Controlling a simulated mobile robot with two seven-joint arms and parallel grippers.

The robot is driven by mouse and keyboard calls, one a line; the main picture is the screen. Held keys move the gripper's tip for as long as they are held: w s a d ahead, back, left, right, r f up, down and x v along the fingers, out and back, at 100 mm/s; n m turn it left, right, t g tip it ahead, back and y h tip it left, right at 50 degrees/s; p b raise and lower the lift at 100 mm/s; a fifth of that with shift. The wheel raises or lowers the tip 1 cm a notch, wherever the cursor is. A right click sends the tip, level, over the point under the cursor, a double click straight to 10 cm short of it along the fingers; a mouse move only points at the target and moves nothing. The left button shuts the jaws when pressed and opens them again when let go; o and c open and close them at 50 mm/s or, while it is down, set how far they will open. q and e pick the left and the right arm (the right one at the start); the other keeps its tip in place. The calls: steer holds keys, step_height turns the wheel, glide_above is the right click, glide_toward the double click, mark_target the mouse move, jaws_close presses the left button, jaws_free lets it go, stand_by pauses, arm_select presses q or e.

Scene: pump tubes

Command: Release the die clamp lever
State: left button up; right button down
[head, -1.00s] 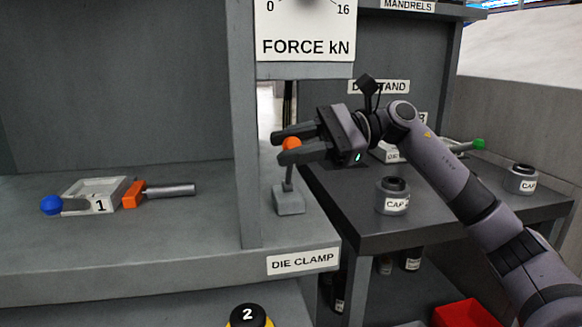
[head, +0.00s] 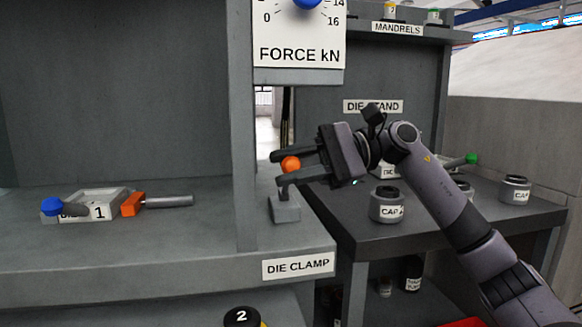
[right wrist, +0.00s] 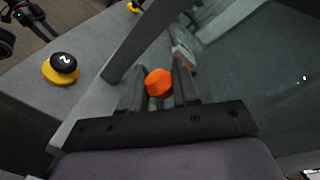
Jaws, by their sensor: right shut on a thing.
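The die clamp lever has an orange ball knob (head: 290,164) on a short stem above a grey base block (head: 285,209), behind the DIE CLAMP label (head: 298,266). My right gripper (head: 281,169) comes in from the right and is shut on the knob, with one finger above and one below it in the head view. The fingers hide most of the stem. The right wrist view shows the orange knob (right wrist: 158,82) between the fingers. A dark part with a small light, seemingly my left gripper (right wrist: 25,14), shows at that view's top left; its jaws are unclear.
A grey upright post (head: 244,130) stands just left of the lever. A black-topped 2 button (head: 241,317) is low in front.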

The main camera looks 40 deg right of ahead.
steer(key=c, duration=0.9)
jaws_free()
steer(key=shift+s+r, duration=0.1)
steer(key=shift+s, duration=0.05)
steer(key=shift+o, duration=0.2)
steer(key=v, duration=0.7)
